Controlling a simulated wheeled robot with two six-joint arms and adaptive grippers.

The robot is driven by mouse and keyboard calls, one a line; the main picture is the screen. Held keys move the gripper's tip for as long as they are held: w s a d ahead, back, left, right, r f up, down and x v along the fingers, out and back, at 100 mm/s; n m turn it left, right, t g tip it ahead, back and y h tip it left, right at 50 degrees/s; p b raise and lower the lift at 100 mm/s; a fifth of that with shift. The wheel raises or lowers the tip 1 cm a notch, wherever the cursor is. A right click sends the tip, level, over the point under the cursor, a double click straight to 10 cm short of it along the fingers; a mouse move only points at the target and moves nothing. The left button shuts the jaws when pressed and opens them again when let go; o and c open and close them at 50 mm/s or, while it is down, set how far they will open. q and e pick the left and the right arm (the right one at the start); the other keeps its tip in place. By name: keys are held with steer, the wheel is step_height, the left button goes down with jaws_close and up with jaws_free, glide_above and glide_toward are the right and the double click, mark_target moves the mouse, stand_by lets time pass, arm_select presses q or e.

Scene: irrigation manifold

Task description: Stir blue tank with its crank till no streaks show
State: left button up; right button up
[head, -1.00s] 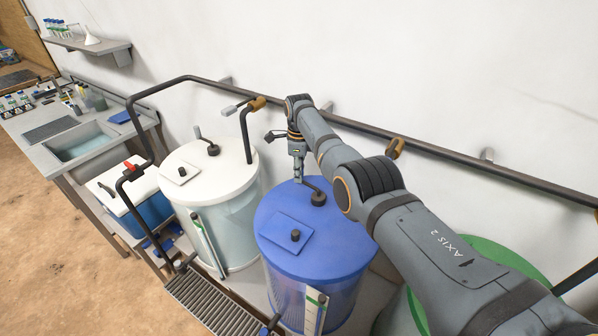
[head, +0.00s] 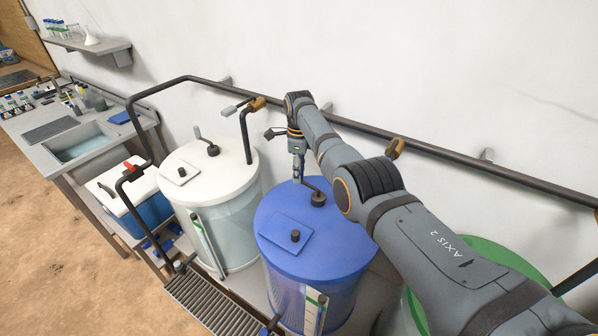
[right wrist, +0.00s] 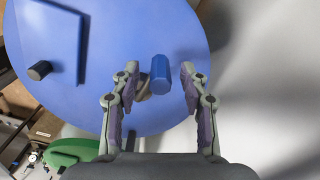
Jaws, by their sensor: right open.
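The blue tank (head: 345,296) stands in the middle of the head view, under a blue lid (head: 335,245). Faint pale vertical lines show on its wall; I cannot tell whether they are streaks in the liquid. Its crank has a dark hub (head: 318,199) on the lid. My right gripper (head: 299,178) points down at the crank's outer end and hides the handle there. In the right wrist view, the blue crank handle (right wrist: 160,75) stands between the open fingers of my right gripper (right wrist: 159,79), with gaps on both sides. My left gripper is out of view.
A white-lidded tank (head: 224,170) with its own crank stands to the left. A green lid (head: 505,258) lies partly behind my right arm. A dark pipe (head: 440,153) runs along the wall behind the tanks. A hatch with a knob (head: 295,236) sits on the blue lid.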

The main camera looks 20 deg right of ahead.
step_height(320, 180, up, 11)
stand_by(0.4)
